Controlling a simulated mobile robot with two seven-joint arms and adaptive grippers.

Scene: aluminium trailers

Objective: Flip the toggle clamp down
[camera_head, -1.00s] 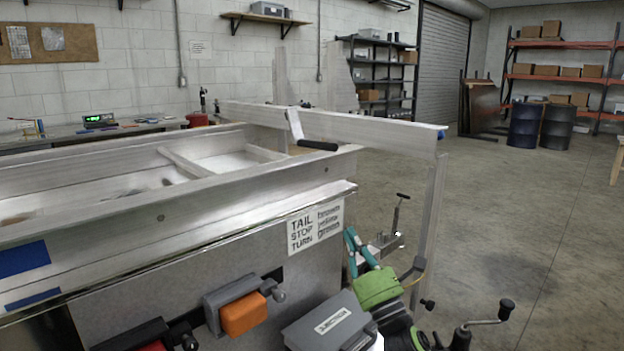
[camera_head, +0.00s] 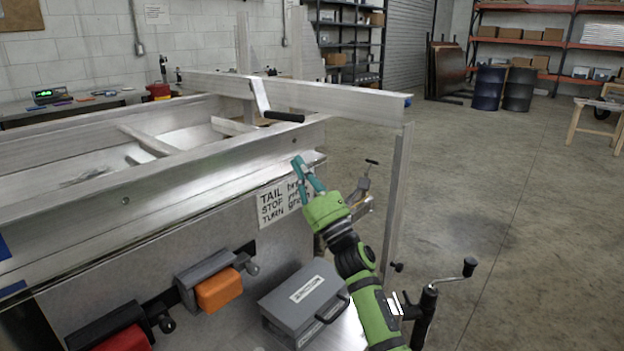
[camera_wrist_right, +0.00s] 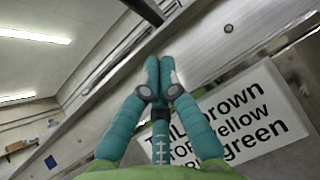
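A metal lever with a black grip (camera_head: 285,116) sits on the aluminium beam at the trailer's corner; the grip sticks out sideways, roughly level. A second clamp-like metal part (camera_head: 361,196) with a black T-handle stands right of my right gripper, partly hidden by it. I cannot tell for sure which is the toggle clamp. My right gripper (camera_head: 297,166) has teal fingers pointing up and left, in front of the trailer rail, below the black grip. In the right wrist view, its fingertips (camera_wrist_right: 159,65) are together with nothing visible between them. My left gripper is not in view.
The trailer's side rail (camera_head: 170,185) and a sign with TAIL, STOP, TURN (camera_head: 279,203) are close to my right gripper. An upright post (camera_head: 397,200) stands right. The floor beyond is open.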

